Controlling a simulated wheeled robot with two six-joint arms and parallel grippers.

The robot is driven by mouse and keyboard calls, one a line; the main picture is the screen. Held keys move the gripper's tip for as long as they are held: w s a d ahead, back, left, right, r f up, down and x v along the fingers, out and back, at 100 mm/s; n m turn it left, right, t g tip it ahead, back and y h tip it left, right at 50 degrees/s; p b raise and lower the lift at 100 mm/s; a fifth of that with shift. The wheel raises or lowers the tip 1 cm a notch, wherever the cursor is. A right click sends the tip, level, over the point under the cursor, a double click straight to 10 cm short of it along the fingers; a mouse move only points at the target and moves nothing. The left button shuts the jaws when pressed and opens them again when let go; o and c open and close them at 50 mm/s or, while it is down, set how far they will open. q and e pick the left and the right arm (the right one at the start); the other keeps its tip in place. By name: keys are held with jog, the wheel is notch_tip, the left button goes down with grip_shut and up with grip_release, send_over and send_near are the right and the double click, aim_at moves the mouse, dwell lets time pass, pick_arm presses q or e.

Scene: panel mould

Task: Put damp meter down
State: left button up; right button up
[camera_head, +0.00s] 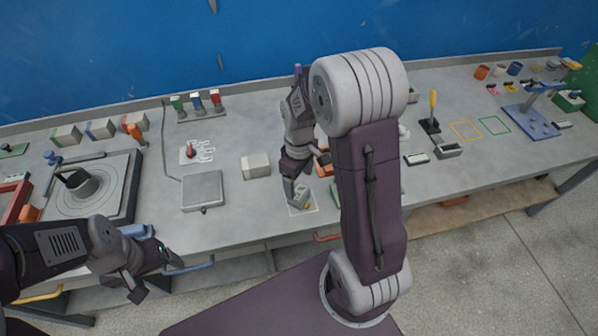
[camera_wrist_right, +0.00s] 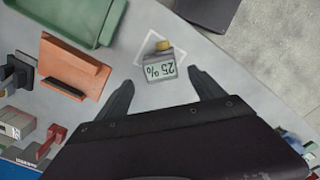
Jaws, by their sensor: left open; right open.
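The damp meter (camera_wrist_right: 159,66) is a small grey block with a display reading "25 %" and a yellow end. It rests on the bench inside a white square outline (camera_wrist_right: 143,46), somewhat askew to it. In the head view the damp meter (camera_head: 301,196) lies near the bench's front edge. My right gripper (camera_wrist_right: 160,82) is open, its fingers apart on either side of the meter's near end, with visible gaps. In the head view my right gripper (camera_head: 293,182) partly covers the meter. My left gripper (camera_head: 154,274) is open and empty in front of the bench, at lower left.
An orange block (camera_wrist_right: 73,68) and a green tray (camera_wrist_right: 75,17) lie beside the meter. A pale block (camera_head: 256,166) and a grey scale-like box (camera_head: 202,190) stand to its left. My right arm hides part of the bench. The floor lies beyond the front edge.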

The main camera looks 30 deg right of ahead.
aim_at(299, 192)
notch_tip(299, 192, up, 4)
jog(key=shift+f, duration=0.25)
jog(key=s+a+f+m+t, duration=0.1)
jog(key=s+a+m, duration=0.3)
jog(key=s, duration=0.5)
jog(key=m, duration=0.2)
jog(key=shift+a+f+m, duration=0.2)
jog(key=shift+f+m, duration=0.1)
jog(key=shift+f, duration=0.1)
jog(key=shift+s, duration=0.15)
